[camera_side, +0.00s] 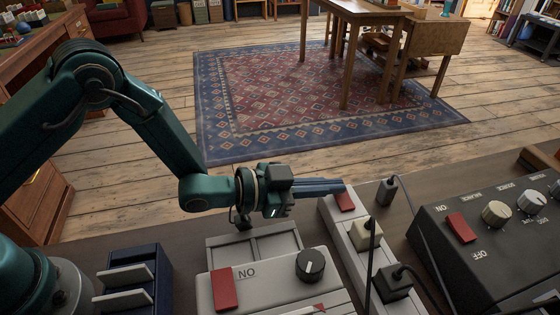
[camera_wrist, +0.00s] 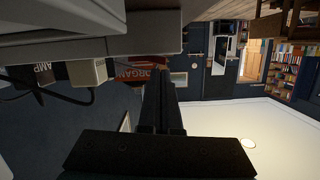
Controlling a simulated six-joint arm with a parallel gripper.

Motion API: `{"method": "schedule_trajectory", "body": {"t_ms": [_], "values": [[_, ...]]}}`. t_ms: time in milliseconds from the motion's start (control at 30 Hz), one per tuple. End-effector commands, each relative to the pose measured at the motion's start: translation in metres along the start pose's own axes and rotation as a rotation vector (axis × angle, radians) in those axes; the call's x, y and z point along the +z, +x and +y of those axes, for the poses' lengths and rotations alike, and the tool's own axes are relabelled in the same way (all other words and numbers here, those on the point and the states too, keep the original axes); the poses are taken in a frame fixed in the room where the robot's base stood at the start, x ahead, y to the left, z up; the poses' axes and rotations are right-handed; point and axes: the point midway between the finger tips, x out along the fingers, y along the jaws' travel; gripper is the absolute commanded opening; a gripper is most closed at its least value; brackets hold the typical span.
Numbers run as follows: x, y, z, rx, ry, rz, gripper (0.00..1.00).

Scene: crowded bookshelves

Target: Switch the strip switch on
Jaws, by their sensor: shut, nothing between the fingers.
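A pale power strip (camera_side: 362,272) lies on the bench in the side view, with a red rocker switch (camera_side: 345,201) at its far end. My gripper (camera_side: 338,187) is shut and empty. Its long dark fingers point right, with the tips at the far end of the strip, just above and beside the red switch. I cannot tell whether they touch it. In the wrist view the shut fingers (camera_wrist: 161,82) point up the picture. The strip's pale body (camera_wrist: 150,35) seems to run above them. The switch cannot be made out there.
A white plug (camera_side: 366,234) and a black plug (camera_side: 394,282) with cords sit on the strip. A grey box (camera_side: 262,286) with a red switch and black knob stands left. A dark control panel (camera_side: 490,260) stands right. A black plug (camera_side: 387,191) stands beside the strip.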

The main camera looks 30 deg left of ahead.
Motion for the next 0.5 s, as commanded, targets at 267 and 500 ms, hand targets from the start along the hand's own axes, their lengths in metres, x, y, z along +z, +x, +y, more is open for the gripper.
{"method": "schedule_trajectory", "body": {"t_ms": [267,500], "values": [[0.0090,0.0022,-0.0016,0.024,-0.092,0.000,0.00],[0.0047,0.0014,-0.0027,0.024,-0.091,0.001,0.00]]}}
